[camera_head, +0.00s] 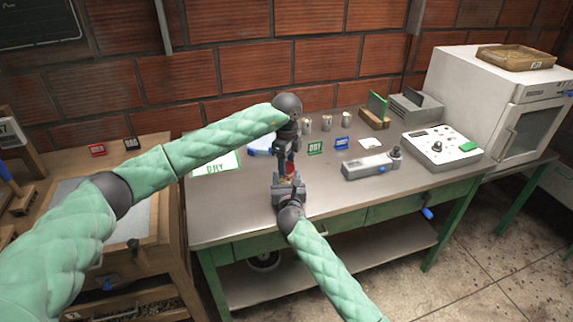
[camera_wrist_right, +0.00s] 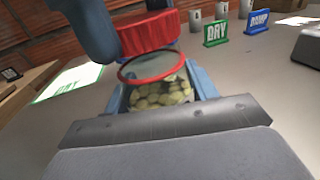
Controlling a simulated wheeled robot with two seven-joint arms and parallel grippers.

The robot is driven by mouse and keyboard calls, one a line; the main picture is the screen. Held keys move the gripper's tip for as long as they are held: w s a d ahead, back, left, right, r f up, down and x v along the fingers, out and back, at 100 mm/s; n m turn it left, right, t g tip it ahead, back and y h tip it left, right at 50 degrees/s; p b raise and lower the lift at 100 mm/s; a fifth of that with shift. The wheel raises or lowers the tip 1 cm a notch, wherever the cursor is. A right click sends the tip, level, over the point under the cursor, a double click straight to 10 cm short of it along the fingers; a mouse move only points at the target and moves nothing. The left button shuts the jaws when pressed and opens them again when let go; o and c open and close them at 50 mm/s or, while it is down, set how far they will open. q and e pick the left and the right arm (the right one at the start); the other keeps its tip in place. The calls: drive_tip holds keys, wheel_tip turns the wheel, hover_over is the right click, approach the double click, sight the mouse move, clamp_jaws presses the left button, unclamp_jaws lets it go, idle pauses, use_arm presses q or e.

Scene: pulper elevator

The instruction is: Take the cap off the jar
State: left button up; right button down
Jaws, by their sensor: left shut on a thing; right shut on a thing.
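The jar (camera_wrist_right: 160,94) is clear, with pale beans inside and a red ring at its mouth. My right gripper (camera_head: 289,181) is shut around the jar's body; its blue fingers show on both sides in the right wrist view (camera_wrist_right: 160,88). The ribbed red cap (camera_wrist_right: 150,36) is above the mouth, slightly tilted, and looks lifted off the ring. I cannot tell whether its lower edge touches the ring. My left gripper (camera_head: 286,156) comes from above and is shut on the cap. In the head view the grippers mostly hide the jar and cap.
The grey bench (camera_head: 330,200) holds a green DRY sign (camera_head: 315,148), a blue sign (camera_head: 343,143), several small cans (camera_head: 327,123), a grey device (camera_head: 371,165) and a control box (camera_head: 441,146). A white oven (camera_head: 500,95) stands right. The bench front is clear.

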use_arm(q)
drive_tip(key=shift+r, duration=0.75)
drive_tip(key=shift+r, duration=1.9)
use_arm(e)
drive_tip(key=shift+c, duration=1.9)
unclamp_jaws()
drive_tip(key=shift+s, duration=0.1)
